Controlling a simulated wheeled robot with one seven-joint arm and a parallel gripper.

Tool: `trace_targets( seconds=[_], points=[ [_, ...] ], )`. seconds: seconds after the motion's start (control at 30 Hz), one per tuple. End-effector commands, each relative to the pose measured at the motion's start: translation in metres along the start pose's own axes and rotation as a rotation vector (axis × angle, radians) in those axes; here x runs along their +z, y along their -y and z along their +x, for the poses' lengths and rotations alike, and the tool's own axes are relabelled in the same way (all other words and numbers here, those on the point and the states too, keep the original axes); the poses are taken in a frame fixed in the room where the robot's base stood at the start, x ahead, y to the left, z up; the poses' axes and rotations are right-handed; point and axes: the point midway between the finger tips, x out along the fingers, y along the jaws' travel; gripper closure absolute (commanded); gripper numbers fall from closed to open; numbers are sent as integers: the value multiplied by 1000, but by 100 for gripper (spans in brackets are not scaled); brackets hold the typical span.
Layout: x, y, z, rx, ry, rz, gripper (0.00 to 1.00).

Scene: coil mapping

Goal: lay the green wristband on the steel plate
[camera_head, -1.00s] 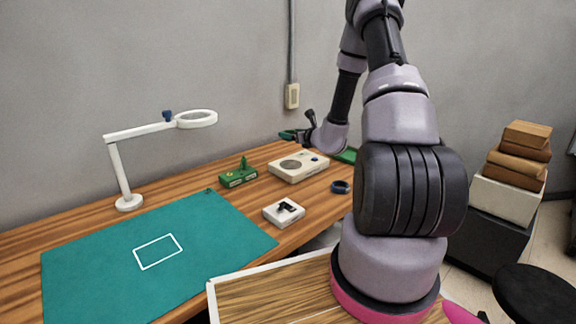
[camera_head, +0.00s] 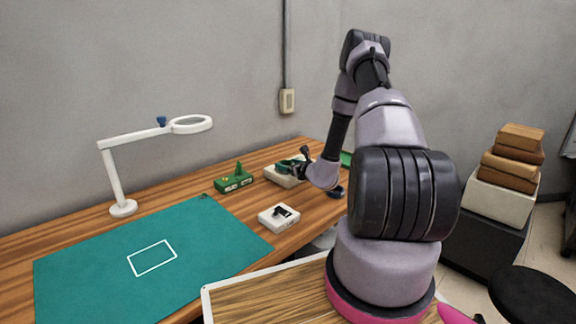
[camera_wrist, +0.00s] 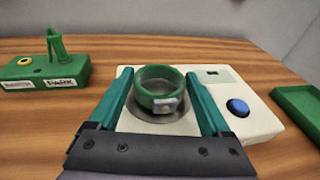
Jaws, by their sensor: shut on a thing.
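My gripper (camera_wrist: 159,78) is shut on the green wristband (camera_wrist: 158,90), a round band with a small pale clasp, its teal fingers on either side. I cannot tell whether the band touches the plate. In the head view my gripper (camera_head: 290,163) is at the white device (camera_head: 283,180) and partly covers it; the band cannot be made out there.
A green box (camera_head: 233,184) with a clip stands left of the device. A green tray (camera_wrist: 300,108) is to its right.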

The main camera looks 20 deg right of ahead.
Motion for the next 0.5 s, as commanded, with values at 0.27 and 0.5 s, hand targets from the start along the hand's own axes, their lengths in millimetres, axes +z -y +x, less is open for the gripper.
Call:
trace_targets(
  seconds=[0.27,0.5],
  points=[
    [-6,0,1,1,-1,0,70],
    [-8,0,1,0,-1,-1,0]
  ],
)
